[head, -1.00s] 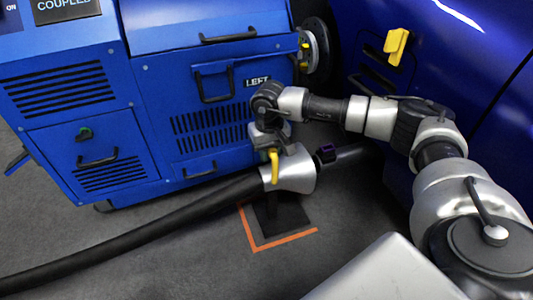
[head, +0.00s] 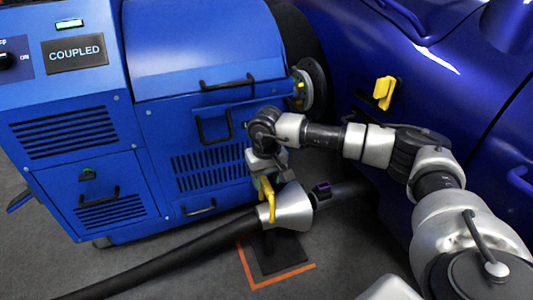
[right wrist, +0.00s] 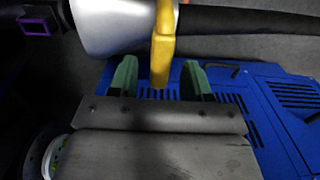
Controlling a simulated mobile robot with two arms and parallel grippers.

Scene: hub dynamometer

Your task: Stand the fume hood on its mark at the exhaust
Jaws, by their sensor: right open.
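The fume hood (head: 288,208) is a silver cone on a black hose, with a yellow handle (head: 265,212) on top. It stands by a short post on a black foot plate (head: 276,262). The plate lies inside the orange corner mark (head: 285,279) on the floor. The hood's wide mouth faces the grey exhaust pipe (head: 345,190), which has a purple piece by its end. My right gripper (head: 264,182) is open above the handle. In the right wrist view its green fingers (right wrist: 158,78) flank the yellow handle (right wrist: 162,45); contact is not clear. My left gripper is out of view.
The blue dynamometer (head: 150,150), with a "COUPLED" sign (head: 75,53), stands at left and behind the hood. A blue car (head: 430,60) is at right, with a yellow piece (head: 384,92) on its side. The hose (head: 160,268) runs across the floor to the lower left.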

